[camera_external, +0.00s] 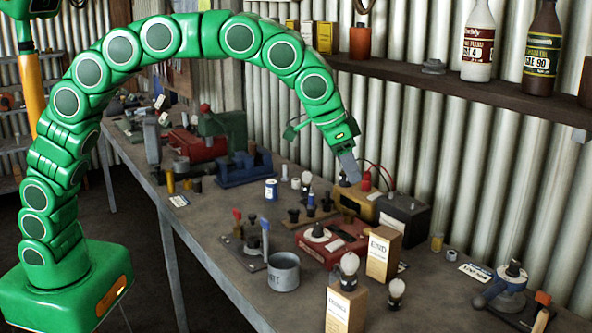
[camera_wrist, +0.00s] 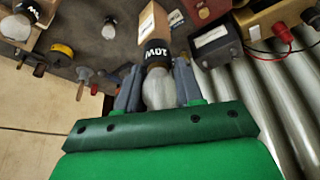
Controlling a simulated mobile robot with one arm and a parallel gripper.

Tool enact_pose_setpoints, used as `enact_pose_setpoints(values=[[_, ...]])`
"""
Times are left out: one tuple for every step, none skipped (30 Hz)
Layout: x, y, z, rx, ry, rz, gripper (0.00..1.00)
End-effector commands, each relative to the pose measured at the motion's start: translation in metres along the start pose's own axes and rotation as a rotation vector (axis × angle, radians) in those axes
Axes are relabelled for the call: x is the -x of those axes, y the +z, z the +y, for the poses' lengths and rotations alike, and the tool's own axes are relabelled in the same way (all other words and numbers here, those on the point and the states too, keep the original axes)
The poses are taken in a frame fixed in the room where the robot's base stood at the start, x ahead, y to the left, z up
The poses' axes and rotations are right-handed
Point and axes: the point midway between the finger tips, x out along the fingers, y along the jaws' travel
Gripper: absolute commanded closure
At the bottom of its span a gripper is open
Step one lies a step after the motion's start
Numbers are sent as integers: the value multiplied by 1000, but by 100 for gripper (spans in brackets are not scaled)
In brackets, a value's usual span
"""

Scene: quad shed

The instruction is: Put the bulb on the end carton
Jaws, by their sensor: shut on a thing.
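My gripper (camera_external: 347,168) is above the back of the bench, over the yellow box, with its jaws pointing down. In the wrist view, my gripper (camera_wrist: 157,84) is shut around a bulb (camera_wrist: 158,90) with frosted white glass and a black cap away from the palm. The end carton (camera_external: 383,253) is a tan box labelled END, standing upright on the bench to the lower right of my gripper. A tan carton with a white label (camera_wrist: 174,18) shows beyond the held bulb.
A nearer tan carton (camera_external: 345,311) has a bulb (camera_external: 349,266) above its top. Another bulb (camera_external: 396,290) stands beside it. A black battery (camera_external: 404,221) and a red device (camera_external: 331,243) are close to the end carton. A wall shelf (camera_external: 450,88) overhangs the bench.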

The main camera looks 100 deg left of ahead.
Motion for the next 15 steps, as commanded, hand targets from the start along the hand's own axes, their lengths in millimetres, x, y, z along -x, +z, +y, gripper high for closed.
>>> enact_pose_setpoints(values=[[-6,-4,1,0,0,0,94],[-9,-7,2,0,0,0,94],[-12,-10,2,0,0,-1,94],[-15,-12,3,0,0,-1,94],[-17,-14,3,0,0,-1,94],[-20,-17,4,0,0,-1,94],[-22,-19,4,0,0,0,94],[-24,-22,5,0,0,0,94],[-27,-25,5,0,0,1,94],[-30,-28,6,0,0,2,94],[-32,-30,6,0,0,1,94],[-36,-33,7,0,0,0,94],[-39,-34,7,0,0,-1,94],[-41,-36,8,0,0,-1,94],[-46,-38,8,0,-1,-3,94]])
